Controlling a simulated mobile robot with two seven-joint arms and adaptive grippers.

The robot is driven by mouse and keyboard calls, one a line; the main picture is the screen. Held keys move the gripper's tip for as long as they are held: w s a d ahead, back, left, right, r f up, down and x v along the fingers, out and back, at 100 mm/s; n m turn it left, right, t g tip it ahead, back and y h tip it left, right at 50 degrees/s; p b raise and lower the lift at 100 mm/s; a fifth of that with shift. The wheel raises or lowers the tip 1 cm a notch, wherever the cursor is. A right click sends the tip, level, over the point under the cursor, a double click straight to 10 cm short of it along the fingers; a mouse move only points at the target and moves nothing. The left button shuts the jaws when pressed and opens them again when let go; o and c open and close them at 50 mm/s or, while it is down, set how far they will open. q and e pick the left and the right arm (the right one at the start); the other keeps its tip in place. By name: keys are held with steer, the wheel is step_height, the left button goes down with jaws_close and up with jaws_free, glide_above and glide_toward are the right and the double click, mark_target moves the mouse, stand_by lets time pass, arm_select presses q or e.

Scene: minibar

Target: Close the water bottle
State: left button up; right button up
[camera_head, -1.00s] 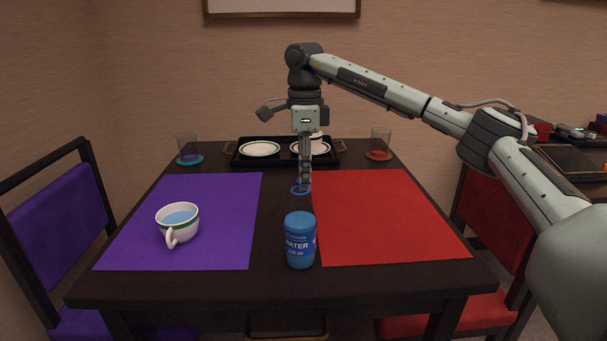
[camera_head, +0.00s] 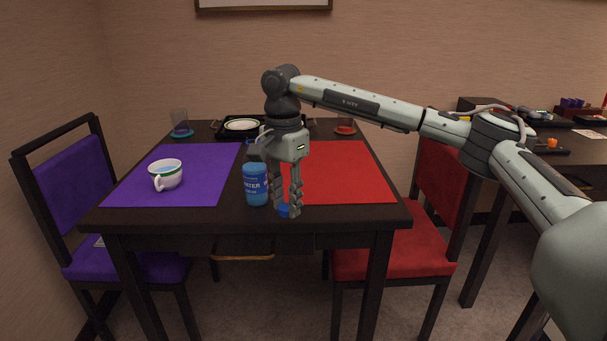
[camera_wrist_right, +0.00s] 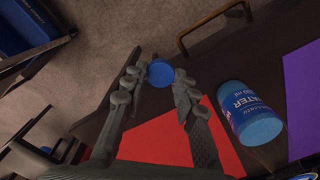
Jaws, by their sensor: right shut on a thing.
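The water bottle (camera_head: 256,187), blue with white lettering, stands upright on the dark table between the two mats. Its body also shows in the right wrist view (camera_wrist_right: 248,112). My right gripper (camera_head: 289,207) points down just right of the bottle, near the table's front edge. Its fingertips are shut on a small round blue cap (camera_head: 285,211), which also shows between the fingers in the right wrist view (camera_wrist_right: 162,74). The cap is apart from the bottle. My left gripper is not in view.
The red mat (camera_head: 345,175) lies to the right. A black tray (camera_head: 224,134) with plates and two glasses stand at the back. Chairs flank the table.

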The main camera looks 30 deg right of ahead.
steer(key=s+a+f+n, duration=0.7)
steer(key=s+a+n, duration=0.2)
steer(key=a+n, duration=0.3)
steer(key=n, duration=0.3)
steer(key=shift+f, duration=0.35)
